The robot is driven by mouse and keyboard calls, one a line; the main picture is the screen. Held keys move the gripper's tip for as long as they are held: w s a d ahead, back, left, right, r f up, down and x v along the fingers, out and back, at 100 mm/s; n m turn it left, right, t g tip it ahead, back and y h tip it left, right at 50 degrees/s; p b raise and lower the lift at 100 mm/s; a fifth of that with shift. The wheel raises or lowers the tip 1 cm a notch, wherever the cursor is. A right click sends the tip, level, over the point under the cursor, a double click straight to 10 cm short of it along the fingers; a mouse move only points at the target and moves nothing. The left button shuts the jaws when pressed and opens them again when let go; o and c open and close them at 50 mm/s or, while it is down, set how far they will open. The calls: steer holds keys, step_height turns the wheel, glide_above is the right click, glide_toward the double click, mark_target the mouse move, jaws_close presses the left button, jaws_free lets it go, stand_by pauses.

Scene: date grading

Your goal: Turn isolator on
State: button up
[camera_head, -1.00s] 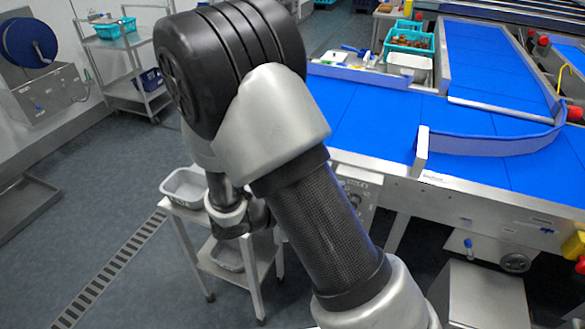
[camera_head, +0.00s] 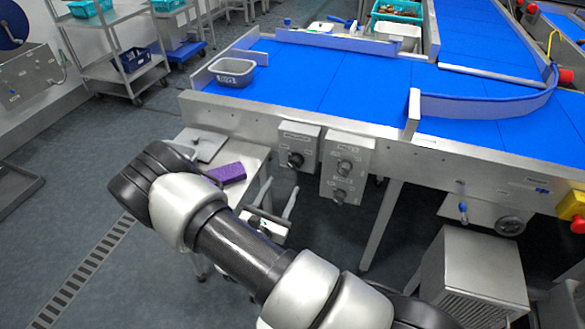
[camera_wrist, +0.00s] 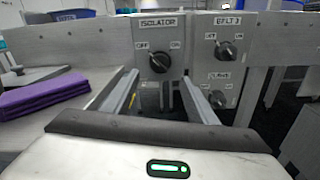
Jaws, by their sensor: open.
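The isolator (camera_head: 298,146) is a grey box on the front of the conveyor frame. In the wrist view its label reads ISOLATOR, with OFF at the left and ON at the right of a black rotary knob (camera_wrist: 158,63). The knob sits slanted and appears to point up-left toward OFF. My gripper (camera_wrist: 161,84) is open and empty, its two fingers spread below and in front of the knob, apart from it. In the head view my gripper (camera_head: 277,207) is low in front of the conveyor.
Right of the isolator is a box with two similar knobs, labelled BELT 3 (camera_wrist: 222,50) at the top. A steel table with a purple folded item (camera_head: 226,173) stands at the left. A grey tray (camera_head: 222,76) sits on the blue belt (camera_head: 330,75).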

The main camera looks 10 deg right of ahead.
mark_target(293, 167)
steer(key=b+x, duration=0.1)
steer(key=x, duration=0.9)
steer(key=shift+w+d, duration=0.15)
steer(key=shift+w, duration=0.1)
steer(key=c, duration=1.1)
steer(key=shift+o, duration=0.2)
